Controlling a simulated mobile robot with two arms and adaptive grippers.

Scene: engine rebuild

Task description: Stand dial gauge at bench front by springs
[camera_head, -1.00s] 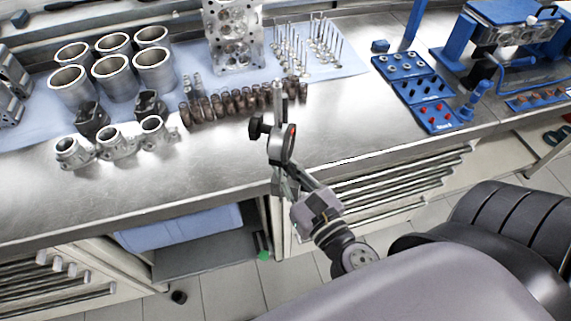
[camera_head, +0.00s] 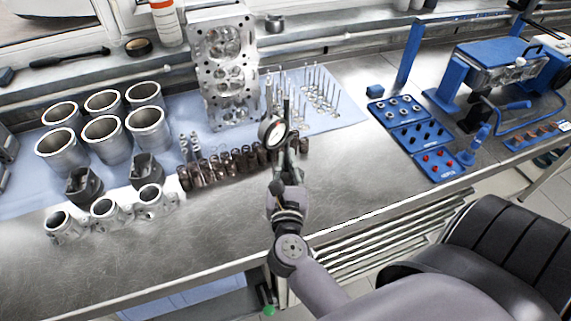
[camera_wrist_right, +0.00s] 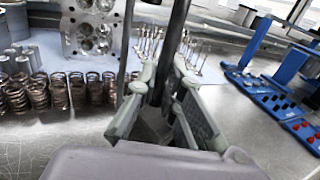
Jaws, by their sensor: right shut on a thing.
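The dial gauge (camera_head: 272,132), with a round white face and a dark upright post, is held in my right gripper (camera_head: 290,150) over the front part of the bench. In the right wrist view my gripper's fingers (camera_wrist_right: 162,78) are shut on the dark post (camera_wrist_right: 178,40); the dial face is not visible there. The copper-brown springs (camera_head: 222,168) stand in a row just left of the gauge, and they also show in the right wrist view (camera_wrist_right: 60,95). Whether the gauge's base touches the bench is hidden by my gripper. My left gripper is not in view.
The steel bench (camera_head: 230,220) is bare in front of the springs. Thin valves (camera_head: 318,95) stand behind the gauge, with the cylinder head (camera_head: 225,75) behind the springs. Cylinder liners (camera_head: 105,138) stand at left. Blue trays (camera_head: 415,135) lie at right.

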